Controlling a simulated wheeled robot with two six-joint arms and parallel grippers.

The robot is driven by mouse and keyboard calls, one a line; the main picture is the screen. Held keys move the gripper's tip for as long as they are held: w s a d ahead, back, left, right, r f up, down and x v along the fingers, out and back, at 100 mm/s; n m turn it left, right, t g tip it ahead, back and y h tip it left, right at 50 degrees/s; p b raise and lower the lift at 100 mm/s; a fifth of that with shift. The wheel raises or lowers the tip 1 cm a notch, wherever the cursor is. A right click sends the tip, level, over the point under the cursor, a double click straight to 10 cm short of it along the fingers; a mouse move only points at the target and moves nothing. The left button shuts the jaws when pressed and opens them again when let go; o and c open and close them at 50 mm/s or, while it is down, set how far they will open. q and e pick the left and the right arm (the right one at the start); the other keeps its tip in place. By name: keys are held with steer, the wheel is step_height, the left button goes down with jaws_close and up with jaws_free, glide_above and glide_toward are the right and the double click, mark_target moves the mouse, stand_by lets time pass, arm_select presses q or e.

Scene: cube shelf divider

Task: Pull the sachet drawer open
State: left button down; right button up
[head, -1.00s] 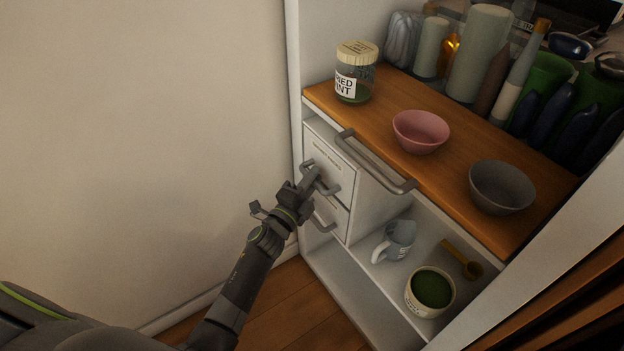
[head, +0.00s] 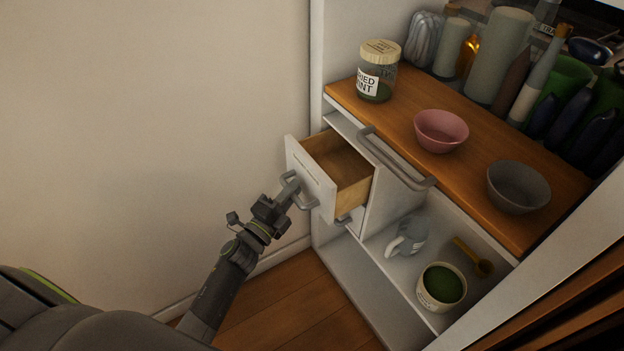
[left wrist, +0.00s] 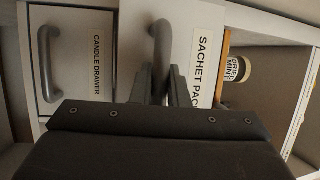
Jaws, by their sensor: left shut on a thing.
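The sachet drawer (head: 306,176) is the upper of two white drawers at the cabinet's left side. It stands partly open, and its wooden inside (head: 340,168) shows no contents in the part I can see. My left gripper (head: 285,200) is shut on its grey bar handle (head: 298,192). In the left wrist view the fingers (left wrist: 160,85) are around the handle (left wrist: 161,45), beside a label reading "SACHET PAC", partly cut off. The candle drawer (left wrist: 85,50) beside it in that view is closed. My right gripper is not in view.
A wooden counter above holds a dried mint jar (head: 377,72), a pink bowl (head: 441,130) and a grey bowl (head: 517,186). A grey rail (head: 396,160) juts from the counter's front. Bare wall lies left.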

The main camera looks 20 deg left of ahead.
arm_select(q)
steer(key=s+a, duration=0.4)
steer(key=s, duration=0.1)
steer(key=shift+s+a+b, duration=0.25)
steer(key=shift+s+b, duration=0.05)
steer(key=shift+s, duration=0.1)
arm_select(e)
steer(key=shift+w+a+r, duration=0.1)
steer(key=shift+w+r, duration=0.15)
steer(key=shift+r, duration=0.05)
arm_select(q)
steer(key=c, duration=1.4)
jaws_free()
steer(key=shift+c, duration=0.2)
steer(key=shift+o, duration=0.2)
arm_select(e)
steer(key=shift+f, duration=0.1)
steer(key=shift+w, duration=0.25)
arm_select(q)
steer(key=v, duration=1.7)
steer(key=shift+s+b, duration=0.2)
steer(key=shift+b, duration=0.15)
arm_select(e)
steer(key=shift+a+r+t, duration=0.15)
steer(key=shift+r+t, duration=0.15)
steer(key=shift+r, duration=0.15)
